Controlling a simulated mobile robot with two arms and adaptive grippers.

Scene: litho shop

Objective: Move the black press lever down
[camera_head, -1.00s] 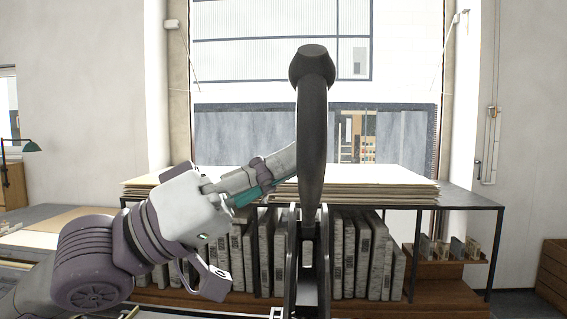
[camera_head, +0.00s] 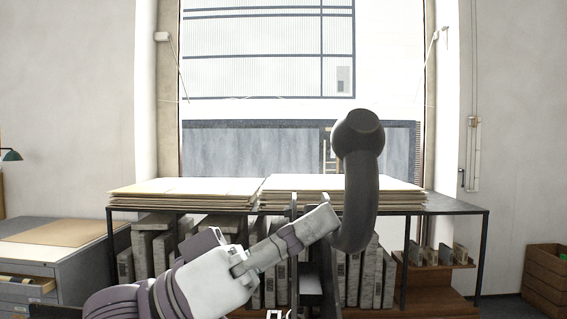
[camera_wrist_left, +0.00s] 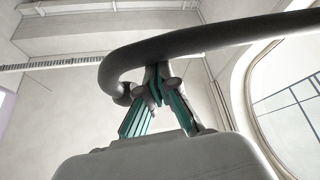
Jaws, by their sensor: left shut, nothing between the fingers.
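The black press lever (camera_head: 360,185) stands right of centre in the head view, with a thick curved grip and a rounded knob on top. Its lower mount is partly hidden behind my left gripper and arm. My left gripper (camera_head: 334,219) reaches in from the lower left, its tip at the left side of the lever's lower part. In the left wrist view the gripper (camera_wrist_left: 156,82) is shut with nothing between its fingers. The lever (camera_wrist_left: 200,42) runs across just beyond the fingertips and hooks round on the left. Whether they touch is unclear. My right gripper is out of view.
A dark-framed shelf (camera_head: 456,207) with stacked sheets on top (camera_head: 185,188) and grey slabs below (camera_head: 140,260) stands behind the lever. A grey drawer cabinet (camera_head: 40,262) is at left and a wooden crate (camera_head: 545,275) at far right. A window is behind.

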